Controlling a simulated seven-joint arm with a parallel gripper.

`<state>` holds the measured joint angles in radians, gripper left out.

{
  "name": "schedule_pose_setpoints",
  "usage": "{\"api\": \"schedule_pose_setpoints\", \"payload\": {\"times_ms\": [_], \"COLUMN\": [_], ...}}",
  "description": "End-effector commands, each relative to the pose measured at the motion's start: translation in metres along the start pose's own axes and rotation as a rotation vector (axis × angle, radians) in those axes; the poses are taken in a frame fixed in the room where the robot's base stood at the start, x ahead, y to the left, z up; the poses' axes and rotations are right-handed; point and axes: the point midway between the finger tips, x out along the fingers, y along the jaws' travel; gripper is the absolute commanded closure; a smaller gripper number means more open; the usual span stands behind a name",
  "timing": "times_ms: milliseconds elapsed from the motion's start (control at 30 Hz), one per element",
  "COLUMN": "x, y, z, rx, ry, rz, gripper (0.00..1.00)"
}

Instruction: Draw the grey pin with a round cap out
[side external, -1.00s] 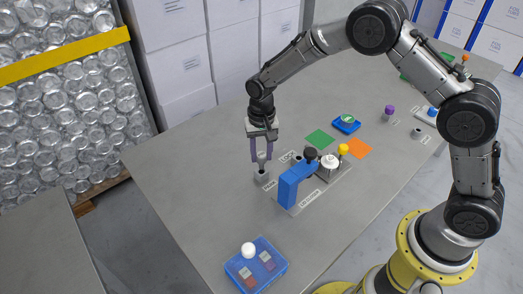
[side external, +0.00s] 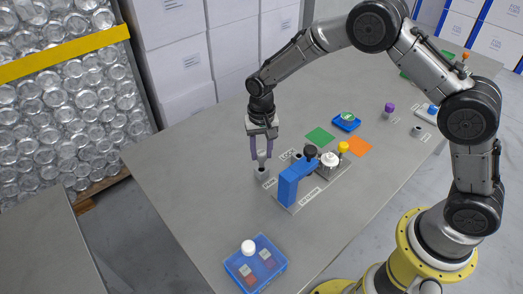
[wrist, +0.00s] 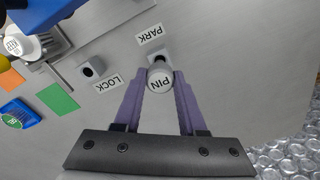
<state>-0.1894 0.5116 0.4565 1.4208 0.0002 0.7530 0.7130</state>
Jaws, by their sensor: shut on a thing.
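The grey pin with its round cap (wrist: 160,82), marked PIN, is between the two purple fingers of my gripper (side external: 261,156), which is shut on it. In the wrist view the cap faces the camera and hides most of the shaft. The pin is at the small grey block by the PARK label (wrist: 150,35). In the side view the pin looks upright over that block (side external: 261,173). I cannot tell how much of its shaft is inside the block. A second grey block (wrist: 91,68) with an open hole stands by the LOCK label (wrist: 108,83).
The blue press frame (side external: 289,188) stands close to the right of my gripper, with a black knob (side external: 310,151) and a white cup (side external: 329,160). Green (side external: 320,137) and orange (side external: 359,147) squares lie behind. A blue box (side external: 256,266) sits at the front. The table's left side is clear.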

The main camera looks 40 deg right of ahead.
Motion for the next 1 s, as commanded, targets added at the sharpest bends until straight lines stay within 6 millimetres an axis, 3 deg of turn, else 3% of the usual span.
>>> {"api": "schedule_pose_setpoints", "payload": {"times_ms": [1000], "x": [0.013], "y": [0.000], "z": [0.000], "rx": [0.000], "ry": [0.000], "rz": [0.000], "gripper": [1.00]}}
